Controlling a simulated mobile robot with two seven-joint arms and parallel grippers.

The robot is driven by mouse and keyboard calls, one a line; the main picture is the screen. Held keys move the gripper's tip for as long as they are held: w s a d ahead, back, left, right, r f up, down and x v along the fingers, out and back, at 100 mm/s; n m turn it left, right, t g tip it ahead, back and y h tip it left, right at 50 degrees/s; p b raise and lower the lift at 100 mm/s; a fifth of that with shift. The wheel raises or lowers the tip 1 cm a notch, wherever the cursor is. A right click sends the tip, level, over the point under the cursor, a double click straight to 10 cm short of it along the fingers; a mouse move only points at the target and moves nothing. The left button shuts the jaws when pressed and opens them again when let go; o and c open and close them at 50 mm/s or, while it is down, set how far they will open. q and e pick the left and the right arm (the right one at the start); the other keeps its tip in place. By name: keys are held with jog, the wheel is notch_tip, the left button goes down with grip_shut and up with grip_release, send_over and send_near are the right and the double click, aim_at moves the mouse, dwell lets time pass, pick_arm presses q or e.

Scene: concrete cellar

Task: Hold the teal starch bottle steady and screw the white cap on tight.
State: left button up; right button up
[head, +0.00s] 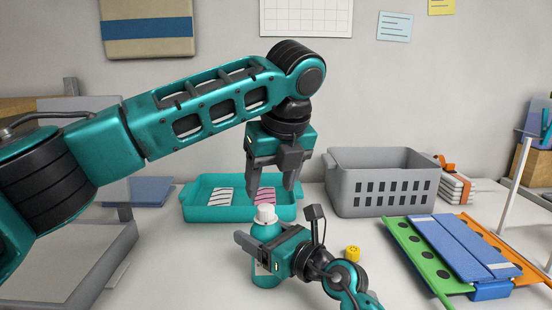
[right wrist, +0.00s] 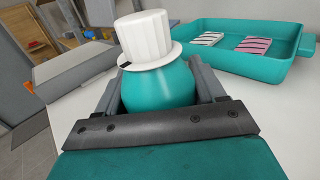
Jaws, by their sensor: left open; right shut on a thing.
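The teal starch bottle (head: 264,232) stands on the table in the middle of the head view. My right gripper (head: 257,252) is shut on its body, one finger on each side; the right wrist view shows the bottle's rounded teal shoulder (right wrist: 158,90) between the fingers. The white ribbed cap (head: 265,213) sits on top of the bottle; in the right wrist view the cap (right wrist: 147,38) looks slightly tilted, with a small dark mark on its rim. I cannot tell how tightly it sits. My left gripper (head: 271,191) points down, open and empty, just above the cap and apart from it.
A teal tray (head: 190,208) with striped packets is behind the bottle. A grey basket (head: 345,205) stands back right. A small yellow object (head: 353,253) lies right of my right gripper. A blue, green and orange folding board (head: 455,246) lies at right.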

aim_at(266, 207)
pick_arm(q)
jog(key=x, duration=0.6)
jog(key=shift+w, duration=0.1)
grip_shut()
jog(key=n, duration=0.1)
jog(key=n+y, duration=0.1)
jog(key=n, duration=0.1)
jog(key=shift+d+g, duration=0.2)
jog(key=shift+g, duration=0.1)
jog(key=shift+n+g+y, duration=0.3)
jog(key=shift+n+y, duration=0.1)
jog(key=shift+n, duration=1)
jog(key=shift+c, duration=0.2)
grip_release()
jog(key=shift+o, duration=0.3)
jog(key=shift+o, duration=1)
